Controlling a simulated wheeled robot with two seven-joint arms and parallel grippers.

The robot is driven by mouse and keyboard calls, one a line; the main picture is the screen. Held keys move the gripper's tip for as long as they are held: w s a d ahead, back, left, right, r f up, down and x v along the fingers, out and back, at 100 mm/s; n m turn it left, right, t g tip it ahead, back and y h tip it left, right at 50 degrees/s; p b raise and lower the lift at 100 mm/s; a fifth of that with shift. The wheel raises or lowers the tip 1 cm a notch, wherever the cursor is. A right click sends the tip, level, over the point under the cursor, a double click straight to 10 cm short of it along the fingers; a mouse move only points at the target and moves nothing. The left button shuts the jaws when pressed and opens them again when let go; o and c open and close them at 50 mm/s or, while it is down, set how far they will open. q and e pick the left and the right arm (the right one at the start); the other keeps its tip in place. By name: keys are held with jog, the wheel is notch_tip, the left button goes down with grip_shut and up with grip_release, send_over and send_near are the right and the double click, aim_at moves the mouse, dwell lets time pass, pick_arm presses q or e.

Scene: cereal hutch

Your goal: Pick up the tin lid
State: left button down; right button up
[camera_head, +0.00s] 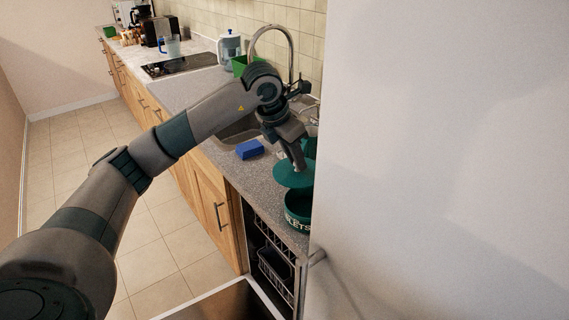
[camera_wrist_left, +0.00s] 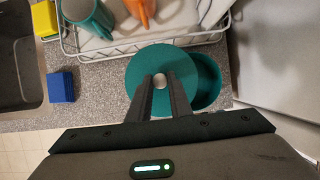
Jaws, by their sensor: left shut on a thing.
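The tin lid (camera_head: 291,177) is a round teal disc with a pale knob. My left gripper (camera_head: 302,167) is shut on its knob, and the lid is held up close to the teal tin (camera_head: 298,212), which has white lettering and stands on the counter. In the left wrist view the lid (camera_wrist_left: 144,83) is below the fingers of my left gripper (camera_wrist_left: 160,82), with the knob between the fingertips. The lid covers part of the open tin (camera_wrist_left: 207,80) there, offset to its left. My right gripper is not in view.
A blue sponge (camera_head: 249,149) lies on the counter by the sink. A white wire dish rack (camera_wrist_left: 135,45) holds a teal mug (camera_wrist_left: 88,14) and an orange item. A large white panel (camera_head: 440,150) closes off the right side. The dishwasher (camera_head: 270,262) below stands open.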

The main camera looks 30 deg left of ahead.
pick_arm(q)
jog(key=shift+s+d+r, duration=0.25)
jog(key=shift+d+r, duration=0.15)
jog(key=shift+d, duration=0.25)
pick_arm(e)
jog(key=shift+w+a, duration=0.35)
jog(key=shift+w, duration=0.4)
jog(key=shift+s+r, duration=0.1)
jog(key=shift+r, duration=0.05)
